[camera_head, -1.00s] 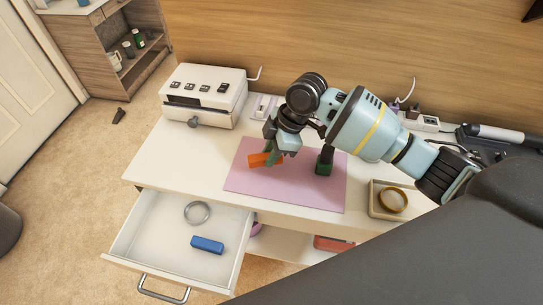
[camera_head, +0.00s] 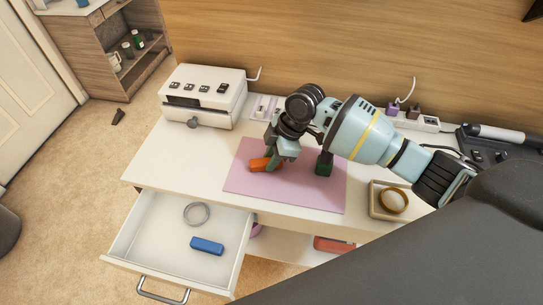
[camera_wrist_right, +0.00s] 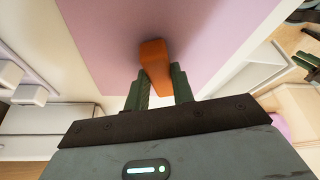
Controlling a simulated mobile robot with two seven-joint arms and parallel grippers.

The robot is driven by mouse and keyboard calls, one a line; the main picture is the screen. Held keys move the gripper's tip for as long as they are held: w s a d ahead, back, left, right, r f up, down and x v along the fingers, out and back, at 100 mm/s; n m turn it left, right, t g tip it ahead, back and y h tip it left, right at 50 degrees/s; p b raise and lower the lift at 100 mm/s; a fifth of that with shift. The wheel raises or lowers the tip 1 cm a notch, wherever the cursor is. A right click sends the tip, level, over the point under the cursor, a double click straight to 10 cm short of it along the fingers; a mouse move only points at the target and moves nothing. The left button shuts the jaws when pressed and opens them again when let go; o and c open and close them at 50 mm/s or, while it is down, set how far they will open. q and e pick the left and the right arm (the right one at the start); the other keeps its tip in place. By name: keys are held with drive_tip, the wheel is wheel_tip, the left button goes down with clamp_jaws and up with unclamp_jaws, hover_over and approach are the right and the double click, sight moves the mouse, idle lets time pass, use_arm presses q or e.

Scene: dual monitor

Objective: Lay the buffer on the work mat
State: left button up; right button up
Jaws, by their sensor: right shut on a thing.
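The orange block (camera_head: 259,164), which looks like the buffer, is between the fingers of my right gripper (camera_head: 272,160). It lies over the left part of the pink work mat (camera_head: 285,192), at or very near its surface; I cannot tell whether it touches. In the right wrist view the orange block (camera_wrist_right: 155,65) sticks out between the two green fingers (camera_wrist_right: 160,88), with the pink mat (camera_wrist_right: 105,40) behind it. My right gripper is shut on it. My left gripper is not in view.
A dark green object (camera_head: 323,168) stands on the mat's right half. A tray with a ring (camera_head: 375,211) is to the right. A white machine (camera_head: 205,92) stands at the back left. The open drawer (camera_head: 150,235) holds a blue block (camera_head: 207,246) and a grey ring (camera_head: 197,213).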

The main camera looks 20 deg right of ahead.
drive_tip(key=o, duration=1)
drive_tip(key=shift+c, duration=0.2)
drive_tip(key=p+v, duration=0.1)
drive_tip(key=v, duration=1.1)
